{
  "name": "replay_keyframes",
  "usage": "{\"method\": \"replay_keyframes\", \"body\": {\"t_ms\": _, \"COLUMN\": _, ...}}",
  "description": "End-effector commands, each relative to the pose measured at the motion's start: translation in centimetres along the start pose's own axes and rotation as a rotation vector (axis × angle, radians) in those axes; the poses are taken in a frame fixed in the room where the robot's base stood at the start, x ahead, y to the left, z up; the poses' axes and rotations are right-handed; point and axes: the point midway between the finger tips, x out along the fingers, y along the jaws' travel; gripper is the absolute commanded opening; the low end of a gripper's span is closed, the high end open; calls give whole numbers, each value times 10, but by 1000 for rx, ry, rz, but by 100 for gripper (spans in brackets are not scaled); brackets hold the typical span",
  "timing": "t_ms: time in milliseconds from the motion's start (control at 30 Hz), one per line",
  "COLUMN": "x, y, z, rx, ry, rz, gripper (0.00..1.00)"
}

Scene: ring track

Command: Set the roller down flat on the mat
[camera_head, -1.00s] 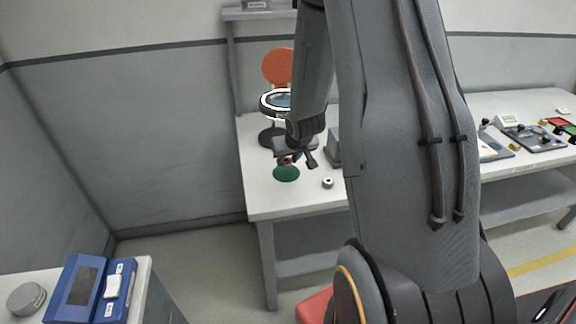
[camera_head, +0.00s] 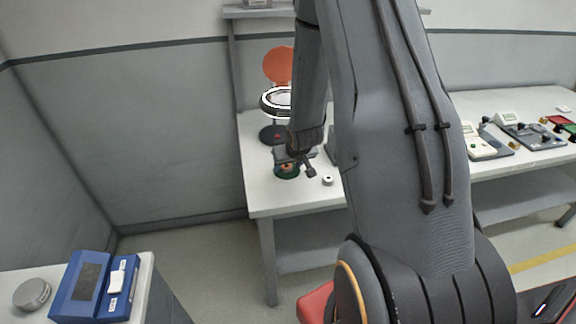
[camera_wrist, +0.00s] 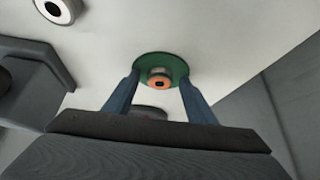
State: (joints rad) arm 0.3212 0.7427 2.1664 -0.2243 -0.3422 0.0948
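The roller (camera_wrist: 159,79) is a short grey cylinder with an orange end and a dark centre. It stands on the round green mat (camera_wrist: 178,64), orange end up, and looks upright. In the head view the roller (camera_head: 287,167) shows small on the mat (camera_head: 287,175), partly behind my gripper. My gripper (camera_wrist: 159,76) has its two blue fingers on either side of the roller, with a gap showing at each side, so it looks open. In the head view my gripper (camera_head: 293,164) is low over the mat and small.
A small white ring-shaped part (camera_head: 328,181) lies right of the mat on the white table (camera_head: 270,202). A ring magnifier (camera_head: 271,101) and an orange disc (camera_head: 279,64) stand behind. A grey block (camera_wrist: 30,85) is near the gripper's left in the wrist view.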

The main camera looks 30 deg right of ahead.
Motion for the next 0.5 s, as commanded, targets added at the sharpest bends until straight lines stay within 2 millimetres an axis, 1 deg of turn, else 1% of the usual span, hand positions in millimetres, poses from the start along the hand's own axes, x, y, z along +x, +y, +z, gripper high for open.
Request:
{"method": "replay_keyframes", "body": {"t_ms": 267, "x": -2, "y": 0, "z": -1, "rx": 0, "ry": 0, "rz": 0, "gripper": 51}}
{"method": "replay_keyframes", "body": {"t_ms": 367, "x": -7, "y": 0, "z": -2, "rx": 0, "ry": 1, "rz": 0, "gripper": 51}}
{"method": "replay_keyframes", "body": {"t_ms": 500, "x": -22, "y": 0, "z": -3, "rx": 0, "ry": 2, "rz": 1, "gripper": 51}}
